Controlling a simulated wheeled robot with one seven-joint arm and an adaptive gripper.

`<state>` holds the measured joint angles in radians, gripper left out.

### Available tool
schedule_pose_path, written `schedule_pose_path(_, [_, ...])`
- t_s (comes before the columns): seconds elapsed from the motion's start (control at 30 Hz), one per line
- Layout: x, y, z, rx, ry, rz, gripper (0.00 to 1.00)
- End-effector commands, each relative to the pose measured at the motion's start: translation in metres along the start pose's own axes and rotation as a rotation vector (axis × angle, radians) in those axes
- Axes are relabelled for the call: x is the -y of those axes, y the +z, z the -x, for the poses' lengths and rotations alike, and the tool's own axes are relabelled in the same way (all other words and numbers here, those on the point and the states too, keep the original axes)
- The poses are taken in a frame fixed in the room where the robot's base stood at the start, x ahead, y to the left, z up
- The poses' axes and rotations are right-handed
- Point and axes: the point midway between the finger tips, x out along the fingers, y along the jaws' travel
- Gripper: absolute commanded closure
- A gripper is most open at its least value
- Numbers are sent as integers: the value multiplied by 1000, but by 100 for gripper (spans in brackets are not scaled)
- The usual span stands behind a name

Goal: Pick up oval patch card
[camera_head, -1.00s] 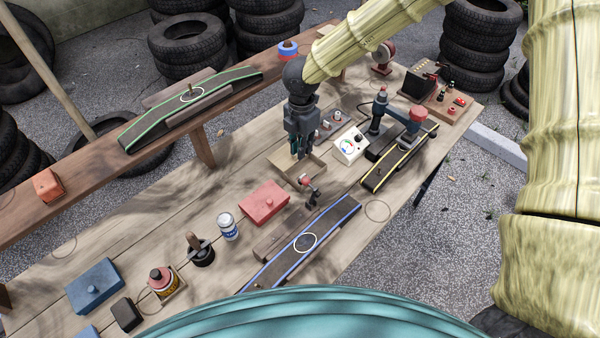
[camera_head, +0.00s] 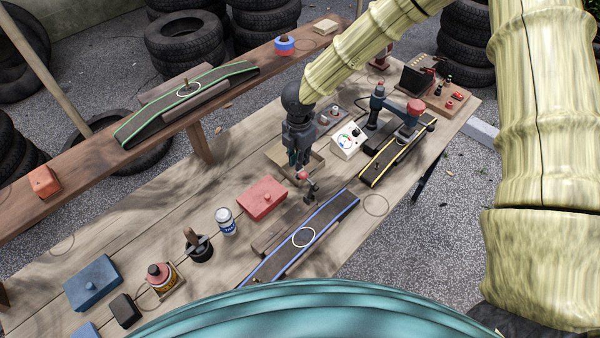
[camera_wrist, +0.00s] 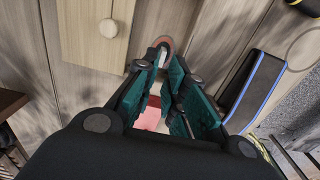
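My gripper (camera_head: 300,170) hangs above the workbench, in front of a light wooden box (camera_head: 312,163) and close to a small red-topped tool (camera_head: 310,184). In the wrist view, my gripper (camera_wrist: 163,68) has its teal fingers apart. A red ring with a grey part (camera_wrist: 165,41) shows at the fingertips, and I see no object clearly held. The light box with a knob (camera_wrist: 108,28) is at upper left there. I cannot make out an oval patch card with certainty in either view; the fingers hide part of the bench.
A pink box (camera_head: 262,199), a white-and-blue can (camera_head: 226,222) and a blue-edged strip (camera_head: 325,222) lie nearby. A gauge box (camera_head: 347,141) and a yellow-edged strip (camera_head: 378,172) are to the right. A raised shelf (camera_head: 75,189) runs behind the bench.

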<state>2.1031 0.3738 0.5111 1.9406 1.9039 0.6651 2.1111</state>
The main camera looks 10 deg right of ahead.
Motion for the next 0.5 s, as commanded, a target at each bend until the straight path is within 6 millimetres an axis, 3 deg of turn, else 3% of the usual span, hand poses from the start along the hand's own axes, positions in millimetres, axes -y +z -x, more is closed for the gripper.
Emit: schedule_pose_path(0.5, [1, 4, -47, 0, -1, 2, 87])
